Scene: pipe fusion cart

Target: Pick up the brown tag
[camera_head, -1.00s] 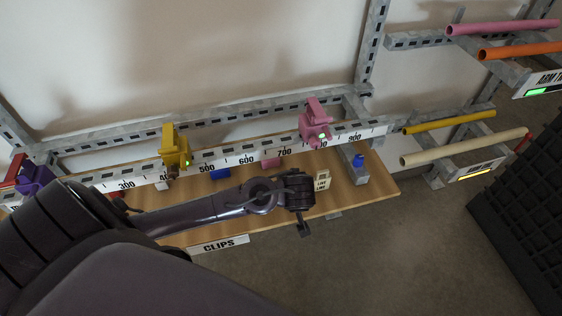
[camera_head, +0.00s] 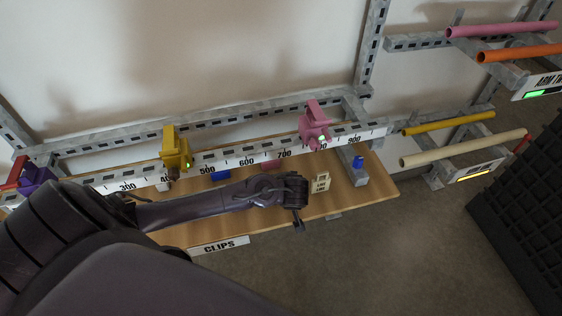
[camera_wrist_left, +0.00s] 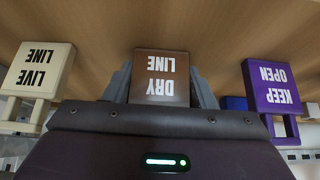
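The brown tag (camera_wrist_left: 161,78), lettered "DRY LINE", shows upside down in the middle of the left wrist view. My left gripper (camera_wrist_left: 161,88) has one finger on each side of it, very close to its edges. I cannot tell whether the fingers press on the tag. The gripper body hides the tag's lower end. In the head view my left gripper (camera_head: 298,218) is at the front edge of the clips shelf, and I cannot make out the brown tag there. My right gripper is not in view.
A cream "LIVE LINE" tag (camera_wrist_left: 38,70) and a purple "KEEP OPEN" tag (camera_wrist_left: 271,88) flank the gripper closely. The wooden shelf (camera_head: 380,186) also bears a blue piece (camera_head: 358,162). A numbered rail (camera_head: 355,135) with yellow (camera_head: 175,148) and pink (camera_head: 314,124) clamps runs behind.

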